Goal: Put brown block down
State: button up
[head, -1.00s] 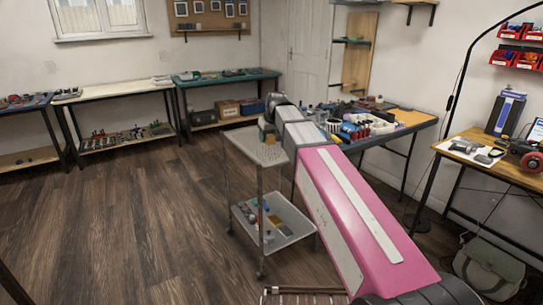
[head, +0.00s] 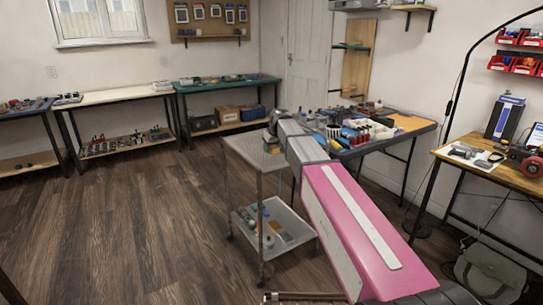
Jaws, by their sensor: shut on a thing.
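My gripper (head: 271,140) shows very small at the far end of my arm, over the top shelf of the grey metal cart (head: 240,146). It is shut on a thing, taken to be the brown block. The block is too small and too much hidden by the wrist for its shape to be made out. I cannot tell whether it touches the shelf.
The cart's lower shelf (head: 300,237) holds several small items. A cluttered dark table (head: 425,129) stands behind my arm, and a wooden bench (head: 500,172) is at the right. Green (head: 245,83) and white (head: 120,95) benches line the back. The floor at left is clear.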

aim_at(272, 160)
jog(key=shift+f, duration=1.85)
jog(key=shift+f, duration=0.35)
jog(key=o, duration=0.8)
jog(key=shift+o, duration=0.5)
jog(key=shift+r, duration=0.15)
jog(key=v, duration=1.2)
jog(key=s+d+f+m+g+h, duration=0.1)
jog(key=s+d+f+m, duration=0.1)
jog(key=s+d+f, duration=0.5)
jog(key=s+d+f+m+g, duration=0.1)
jog(key=s+d+f+m, duration=0.1)
jog(key=s+d+f, duration=0.5)
jog(key=s+d+f+m+g+h, duration=0.1)
jog(key=s+d+f, duration=0.6)
jog(key=s+f, duration=0.9)
jog(key=shift+m+g+h, duration=0.3)
jog(key=shift+m+g, duration=0.1)
jog(key=shift+m, duration=0.5)
jog(key=shift+a+f, duration=0.1)
